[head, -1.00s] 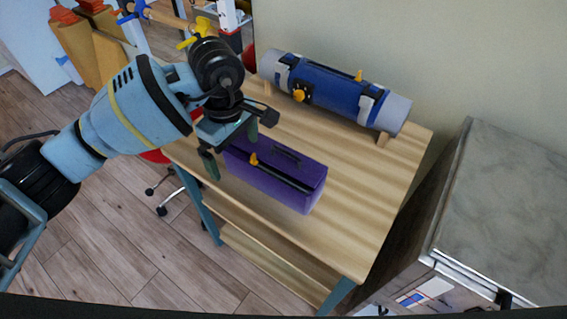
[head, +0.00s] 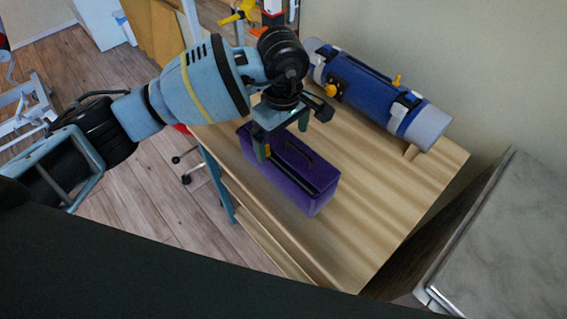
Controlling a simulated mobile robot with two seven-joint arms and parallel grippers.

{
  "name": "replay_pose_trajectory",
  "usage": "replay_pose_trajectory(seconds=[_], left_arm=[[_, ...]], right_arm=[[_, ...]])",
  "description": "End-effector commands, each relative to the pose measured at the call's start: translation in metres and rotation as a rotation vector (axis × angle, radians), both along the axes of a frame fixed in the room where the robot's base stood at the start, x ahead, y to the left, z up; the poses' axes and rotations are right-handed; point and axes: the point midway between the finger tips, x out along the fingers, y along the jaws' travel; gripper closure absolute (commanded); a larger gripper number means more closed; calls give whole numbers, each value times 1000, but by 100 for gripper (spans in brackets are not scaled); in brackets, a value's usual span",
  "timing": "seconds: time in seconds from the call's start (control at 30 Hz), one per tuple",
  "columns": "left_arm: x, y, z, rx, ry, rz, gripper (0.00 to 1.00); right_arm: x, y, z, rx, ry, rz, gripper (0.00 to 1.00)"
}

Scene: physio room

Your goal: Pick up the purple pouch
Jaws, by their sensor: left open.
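The purple pouch (head: 292,187) is a long box-like bag with a dark strip and handle on top. It lies on the wooden table (head: 365,208) near its front edge. My left gripper (head: 281,137) is open over the pouch's far left end, its fingers pointing down. One finger shows in front of the pouch's top and the other towards its back side. I cannot tell whether they touch it. The gripper hides part of the pouch's left end. My right gripper is not in view.
A blue cylinder (head: 365,92) with grey ends and straps lies on a wooden rest at the table's back, close behind the left gripper. A grey-topped cabinet (head: 505,240) stands to the right. Bare tabletop lies right of the pouch.

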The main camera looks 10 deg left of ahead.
Motion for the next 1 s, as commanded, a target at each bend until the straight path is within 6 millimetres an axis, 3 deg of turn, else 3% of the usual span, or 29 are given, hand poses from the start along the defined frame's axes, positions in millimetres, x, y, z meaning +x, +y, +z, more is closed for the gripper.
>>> replay_pose_trajectory(seconds=[0.23,0.6,0.87,1.0], left_arm=[[-1,-1,-10,0,1,0,0],[-3,-5,-53,0,0,-1,0],[-2,-5,-55,-1,-1,-1,0],[-2,-5,-55,-1,-1,-1,17]], right_arm=[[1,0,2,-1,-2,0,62],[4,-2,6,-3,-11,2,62],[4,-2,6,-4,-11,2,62],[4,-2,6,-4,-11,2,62]])
